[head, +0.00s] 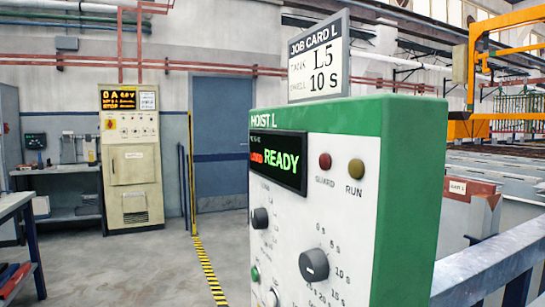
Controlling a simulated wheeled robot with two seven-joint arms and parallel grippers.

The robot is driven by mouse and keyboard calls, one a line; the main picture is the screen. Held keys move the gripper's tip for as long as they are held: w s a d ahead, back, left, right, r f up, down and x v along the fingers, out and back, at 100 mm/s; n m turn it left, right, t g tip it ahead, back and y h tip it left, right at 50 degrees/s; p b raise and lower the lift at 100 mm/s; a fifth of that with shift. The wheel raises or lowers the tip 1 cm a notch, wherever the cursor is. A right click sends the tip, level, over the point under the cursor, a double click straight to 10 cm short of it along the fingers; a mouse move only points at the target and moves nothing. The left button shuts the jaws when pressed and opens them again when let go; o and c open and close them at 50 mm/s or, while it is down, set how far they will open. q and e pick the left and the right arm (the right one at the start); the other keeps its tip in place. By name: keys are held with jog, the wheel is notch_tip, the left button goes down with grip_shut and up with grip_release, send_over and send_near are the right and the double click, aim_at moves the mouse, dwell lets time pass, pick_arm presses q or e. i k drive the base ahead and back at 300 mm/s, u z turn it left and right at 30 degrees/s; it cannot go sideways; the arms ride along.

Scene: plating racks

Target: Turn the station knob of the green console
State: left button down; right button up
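The green console (405,190), labelled HOIST L, stands close in front with its white panel angled to the left. Its display (279,160) shows READY in green and a smaller red word. A dark knob (260,218) sits below the display, with small L labels beside it, too small to read. A larger dark knob (314,265), lower right, has a scale in seconds around it. I cannot tell clearly where either knob points. The job card (318,58) on top reads L5 and 10 s. Neither of my grippers is in view.
A red lamp (325,161) and a dull yellow lamp (357,169) are on the panel; a green button (254,273) is lower left. A grey rail (490,270) runs at right. A beige cabinet (131,158) stands at the back. The floor (150,270) left of the console is clear.

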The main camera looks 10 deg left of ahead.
aim_at(259, 216)
jog(key=z, duration=1.75)
jog(key=k, duration=0.95)
jog(key=u, duration=1.4)
jog(key=i, duration=0.5)
